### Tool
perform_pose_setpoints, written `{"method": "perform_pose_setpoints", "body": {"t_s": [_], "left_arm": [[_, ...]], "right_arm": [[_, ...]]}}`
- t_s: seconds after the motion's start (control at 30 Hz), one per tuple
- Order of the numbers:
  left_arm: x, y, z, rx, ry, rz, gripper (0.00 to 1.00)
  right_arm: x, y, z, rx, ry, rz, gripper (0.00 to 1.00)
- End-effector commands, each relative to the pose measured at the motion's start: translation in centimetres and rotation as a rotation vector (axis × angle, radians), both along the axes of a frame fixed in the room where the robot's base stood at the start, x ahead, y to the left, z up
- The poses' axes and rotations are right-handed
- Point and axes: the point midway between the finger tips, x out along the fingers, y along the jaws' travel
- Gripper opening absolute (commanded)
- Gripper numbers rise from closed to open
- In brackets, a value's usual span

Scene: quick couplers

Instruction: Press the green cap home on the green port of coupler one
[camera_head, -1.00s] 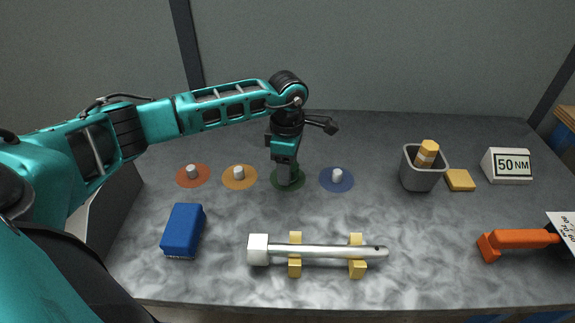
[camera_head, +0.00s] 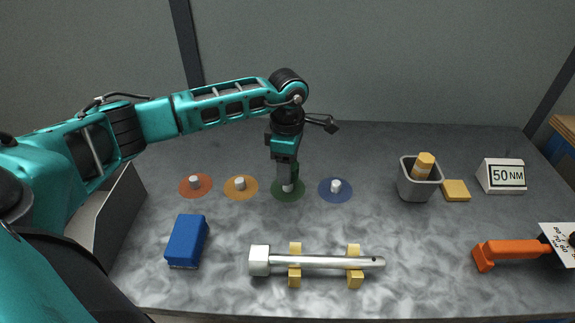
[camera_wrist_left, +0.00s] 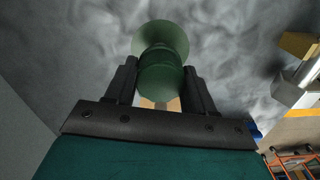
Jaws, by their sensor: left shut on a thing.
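The green port is a short pale stub (camera_head: 288,188) at the middle of a dark green disc (camera_head: 277,193) on the table. My left gripper (camera_head: 286,177) points straight down just above it and is shut on the green cap (camera_head: 295,171). The fingers mostly hide the cap in the head view. In the left wrist view the cap (camera_wrist_left: 160,82) is between the two fingers, with the green disc (camera_wrist_left: 170,32) beyond it. The cap appears a little above the stub; the exact gap is hard to tell. My right gripper is not in view.
Red (camera_head: 196,193), orange (camera_head: 240,195) and blue (camera_head: 336,197) discs with pale stubs flank the green one. In front lie a blue block (camera_head: 187,241) and a silver tool (camera_head: 325,262) on yellow rests. A grey bin (camera_head: 418,188) and orange-handled tool (camera_head: 512,247) are right.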

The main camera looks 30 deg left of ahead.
Motion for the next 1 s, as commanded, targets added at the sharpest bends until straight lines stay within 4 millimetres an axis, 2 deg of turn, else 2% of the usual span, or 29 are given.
{"method": "perform_pose_setpoints", "body": {"t_s": [0.27, 0.8, 1.0], "left_arm": [[0.0, 0.0, 0.1, 0.000, 0.000, 0.000, 0.17], [0.0, 0.0, 3.9, 0.000, -0.001, -0.001, 0.17], [0.0, 0.0, 4.0, 0.000, 0.000, -0.001, 0.17]], "right_arm": [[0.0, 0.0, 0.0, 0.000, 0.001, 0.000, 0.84], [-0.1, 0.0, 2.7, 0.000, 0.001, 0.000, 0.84], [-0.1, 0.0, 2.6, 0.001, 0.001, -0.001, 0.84]]}}
